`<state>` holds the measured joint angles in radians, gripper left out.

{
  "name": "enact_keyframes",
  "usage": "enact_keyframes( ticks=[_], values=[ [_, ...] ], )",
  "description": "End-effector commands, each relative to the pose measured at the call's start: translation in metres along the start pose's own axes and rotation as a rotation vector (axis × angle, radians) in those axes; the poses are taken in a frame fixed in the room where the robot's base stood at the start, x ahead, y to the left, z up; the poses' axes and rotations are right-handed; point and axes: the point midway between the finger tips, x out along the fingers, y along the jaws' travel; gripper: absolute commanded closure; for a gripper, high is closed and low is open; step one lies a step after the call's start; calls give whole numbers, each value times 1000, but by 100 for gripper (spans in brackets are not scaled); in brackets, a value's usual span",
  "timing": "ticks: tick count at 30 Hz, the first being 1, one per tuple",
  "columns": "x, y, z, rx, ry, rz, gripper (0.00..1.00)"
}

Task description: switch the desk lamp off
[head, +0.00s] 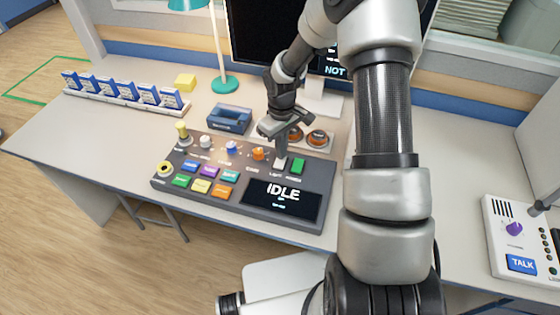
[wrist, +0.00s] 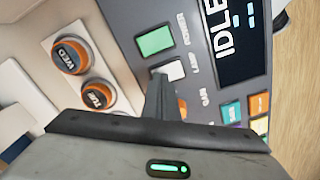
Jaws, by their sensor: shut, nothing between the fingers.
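The desk lamp (head: 218,50) stands at the back of the desk, with a teal round base, a pale pole and a teal shade cut off by the top edge. No switch on the lamp itself can be made out. My gripper (head: 281,163) is shut and empty, pointing down over the upper right part of the grey control console (head: 170,178). I cannot tell whether the fingertips touch the white button.
Two orange-rimmed knobs (head: 317,138) sit behind the console, near my gripper. A monitor (head: 260,35) stands behind. A TALK panel (head: 522,264) is at far right.

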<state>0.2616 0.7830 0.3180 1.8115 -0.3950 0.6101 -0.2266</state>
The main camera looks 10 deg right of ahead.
Motion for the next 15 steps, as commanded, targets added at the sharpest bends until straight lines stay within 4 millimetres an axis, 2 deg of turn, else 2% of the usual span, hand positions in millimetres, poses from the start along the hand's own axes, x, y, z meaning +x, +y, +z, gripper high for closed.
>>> enact_keyframes(
  ticks=[7,15],
  values=[
    [5,0,0,0,0,0,100],
    [-7,0,0,0,0,0,100]
  ],
)
